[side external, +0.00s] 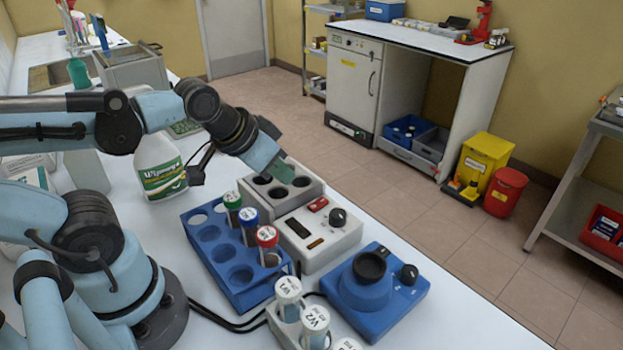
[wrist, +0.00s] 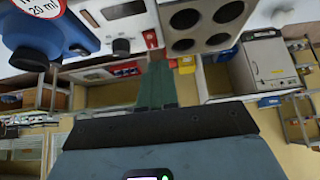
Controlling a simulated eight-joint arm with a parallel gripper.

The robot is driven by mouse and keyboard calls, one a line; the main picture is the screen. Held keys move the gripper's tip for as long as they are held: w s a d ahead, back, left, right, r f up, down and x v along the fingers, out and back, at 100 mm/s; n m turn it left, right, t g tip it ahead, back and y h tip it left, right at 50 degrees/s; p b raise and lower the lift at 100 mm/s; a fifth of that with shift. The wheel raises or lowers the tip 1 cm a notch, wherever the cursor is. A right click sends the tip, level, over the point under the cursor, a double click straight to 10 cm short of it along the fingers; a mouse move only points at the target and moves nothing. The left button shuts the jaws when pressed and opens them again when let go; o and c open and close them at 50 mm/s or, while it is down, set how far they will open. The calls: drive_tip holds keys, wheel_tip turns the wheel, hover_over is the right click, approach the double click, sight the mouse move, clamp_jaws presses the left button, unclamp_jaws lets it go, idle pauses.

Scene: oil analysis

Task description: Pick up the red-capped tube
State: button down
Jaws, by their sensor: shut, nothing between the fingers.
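The red-capped tube (side external: 267,240) stands upright in the blue rack (side external: 212,262), at the rack's right side. A green-capped tube (side external: 232,201) and a blue-capped tube (side external: 248,217) stand in the same row, farther back. My gripper (side external: 284,172) is shut and empty, with its greenish fingers over the grey block with round wells (side external: 308,193), behind and apart from the red-capped tube. In the wrist view the shut fingers (wrist: 157,68) point away from the camera.
A white control box with a black knob (side external: 325,245) stands right of the rack. A blue device with a black cup (side external: 350,296) is nearer the front. White-capped tubes (side external: 289,290) stand in a grey rack at the front. A white bottle (side external: 160,167) stands behind the rack.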

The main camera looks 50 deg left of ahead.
drive_tip(key=c, duration=1.1)
unclamp_jaws()
